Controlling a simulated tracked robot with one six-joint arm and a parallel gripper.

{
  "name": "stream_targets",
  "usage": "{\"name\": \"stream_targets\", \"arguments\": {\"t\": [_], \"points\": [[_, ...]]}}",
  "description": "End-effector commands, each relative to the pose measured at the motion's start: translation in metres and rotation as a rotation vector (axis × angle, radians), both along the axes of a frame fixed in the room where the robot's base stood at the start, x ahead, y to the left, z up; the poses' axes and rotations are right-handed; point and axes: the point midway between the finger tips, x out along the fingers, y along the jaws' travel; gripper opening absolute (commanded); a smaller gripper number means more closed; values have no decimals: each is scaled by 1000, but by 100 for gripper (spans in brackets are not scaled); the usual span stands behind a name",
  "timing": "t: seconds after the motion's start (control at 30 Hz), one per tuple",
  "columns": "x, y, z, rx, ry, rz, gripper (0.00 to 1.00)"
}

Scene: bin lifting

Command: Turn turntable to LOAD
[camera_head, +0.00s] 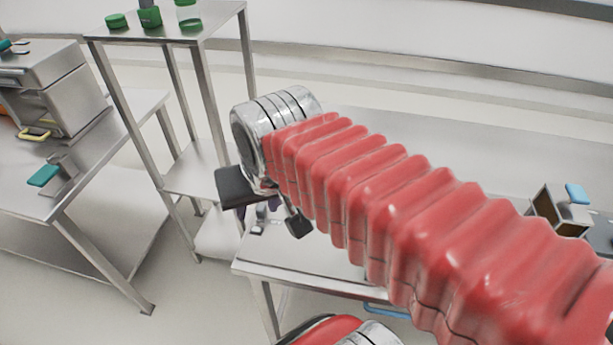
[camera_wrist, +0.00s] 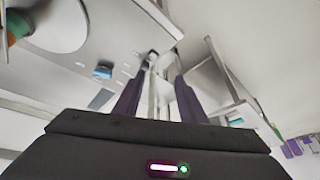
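A pale round disc (camera_wrist: 48,22), which may be the turntable, lies on a grey surface at the upper left of the wrist view. Any LOAD marking is too small to read. A blue knob-like part (camera_wrist: 103,72) sits below and right of it on the same surface. My gripper (camera_wrist: 160,92) shows two dark purple fingers held apart with nothing gripped between them. In the head view my gripper (camera_head: 268,222) hangs above the left end of a steel table (camera_head: 300,257). My red-sleeved arm hides much of that table, and I cannot make out the disc there.
A tall steel stand (camera_head: 215,22) with green-marked containers is behind and left. A left bench (camera_head: 105,140) holds a metal box machine (camera_head: 60,85) and a teal-handled device (camera_head: 45,176). A blue-topped box (camera_head: 560,208) stands at right. Open floor lies between the bench and table.

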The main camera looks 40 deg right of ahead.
Motion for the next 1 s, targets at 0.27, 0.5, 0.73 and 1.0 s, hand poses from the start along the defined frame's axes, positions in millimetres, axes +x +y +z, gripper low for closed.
{"name": "stream_targets", "arguments": {"t": [0.27,0.5,0.73,1.0], "points": [[42,-38,9,124,92,-387,38],[77,-77,8,217,159,-730,38],[107,-120,-1,291,215,-1062,38],[135,-175,-22,358,270,-1455,38]]}}
